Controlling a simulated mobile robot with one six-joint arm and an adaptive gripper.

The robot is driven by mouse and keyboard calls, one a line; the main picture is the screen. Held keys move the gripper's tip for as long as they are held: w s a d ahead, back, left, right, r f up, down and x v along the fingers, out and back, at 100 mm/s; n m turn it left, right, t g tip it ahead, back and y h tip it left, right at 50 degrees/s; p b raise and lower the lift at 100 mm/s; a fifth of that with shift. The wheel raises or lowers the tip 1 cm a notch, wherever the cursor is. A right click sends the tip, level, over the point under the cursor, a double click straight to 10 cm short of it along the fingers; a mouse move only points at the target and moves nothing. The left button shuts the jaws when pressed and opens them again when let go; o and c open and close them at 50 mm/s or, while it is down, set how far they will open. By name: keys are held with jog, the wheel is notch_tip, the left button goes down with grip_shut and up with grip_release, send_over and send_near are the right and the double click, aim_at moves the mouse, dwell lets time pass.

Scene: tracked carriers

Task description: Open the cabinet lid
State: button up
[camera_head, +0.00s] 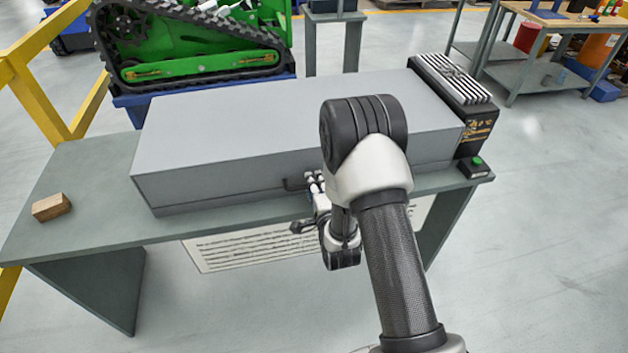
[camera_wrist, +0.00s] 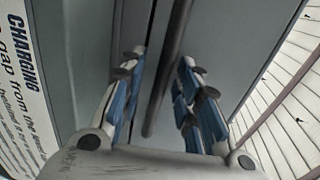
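The cabinet (camera_head: 230,130) is a long grey box lying on a grey-green table, and its lid is shut. A thin dark handle (camera_head: 291,185) sits on its front face, partly hidden by my arm. My gripper (camera_head: 315,180) is at the front face by the handle. In the wrist view my gripper (camera_wrist: 160,68) has its two fingers spread apart. The dark handle bar (camera_wrist: 168,70) runs between the fingers, with a visible gap on each side. I cannot tell how deep the bar sits between them.
The table (camera_head: 80,195) holds a wooden block (camera_head: 51,207) at left, a black finned unit (camera_head: 455,95) and a green button (camera_head: 477,162) at right. A printed sign (camera_head: 225,252) hangs below the front edge. A green tracked machine (camera_head: 200,55) and yellow railing (camera_head: 35,95) stand behind.

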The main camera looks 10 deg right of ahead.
grip_shut()
dwell(0.3)
dwell(0.5)
